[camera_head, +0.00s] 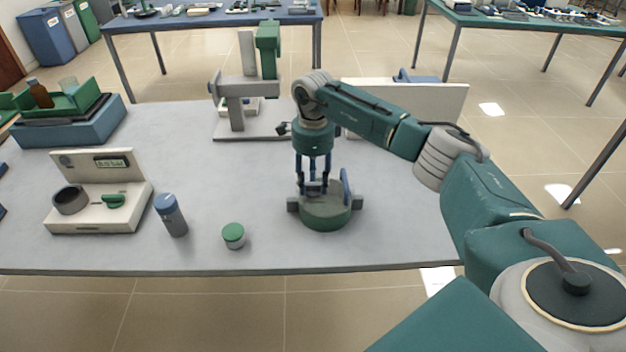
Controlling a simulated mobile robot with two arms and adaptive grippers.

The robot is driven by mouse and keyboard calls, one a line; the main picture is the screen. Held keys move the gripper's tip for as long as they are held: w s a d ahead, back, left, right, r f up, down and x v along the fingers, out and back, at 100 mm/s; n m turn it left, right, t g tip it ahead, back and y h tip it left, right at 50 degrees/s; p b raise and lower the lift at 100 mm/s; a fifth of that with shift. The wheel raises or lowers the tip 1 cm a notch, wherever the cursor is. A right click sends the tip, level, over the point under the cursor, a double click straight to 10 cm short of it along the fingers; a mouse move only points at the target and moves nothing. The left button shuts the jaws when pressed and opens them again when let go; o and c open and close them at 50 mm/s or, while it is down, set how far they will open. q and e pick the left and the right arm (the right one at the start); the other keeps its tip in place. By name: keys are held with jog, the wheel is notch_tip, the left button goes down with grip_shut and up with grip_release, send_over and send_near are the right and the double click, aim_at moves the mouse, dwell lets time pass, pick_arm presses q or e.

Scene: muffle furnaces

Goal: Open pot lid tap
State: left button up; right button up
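My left gripper is not in view.
On the grey table (270,255), a small green-capped jar (233,236) and a blue-capped bottle (171,215) stand left of the pot. A white device with a display (98,190) is further left. A grey-green stand (240,100) and a pale panel (440,103) are behind.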

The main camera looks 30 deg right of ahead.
grip_shut()
jog(key=shift+m, duration=0.3)
jog(key=m, duration=0.3)
jog(key=shift+w+m, duration=0.1)
jog(key=shift+m, duration=0.3)
jog(key=m, duration=0.4)
jog(key=shift+w+a, duration=0.1)
jog(key=m, duration=0.5)
jog(key=shift+w+p, duration=0.15)
jog(key=shift+p, duration=0.2)
jog(key=m, duration=0.4)
jog(key=shift+p, duration=0.35)
jog(key=shift+m, duration=0.3)
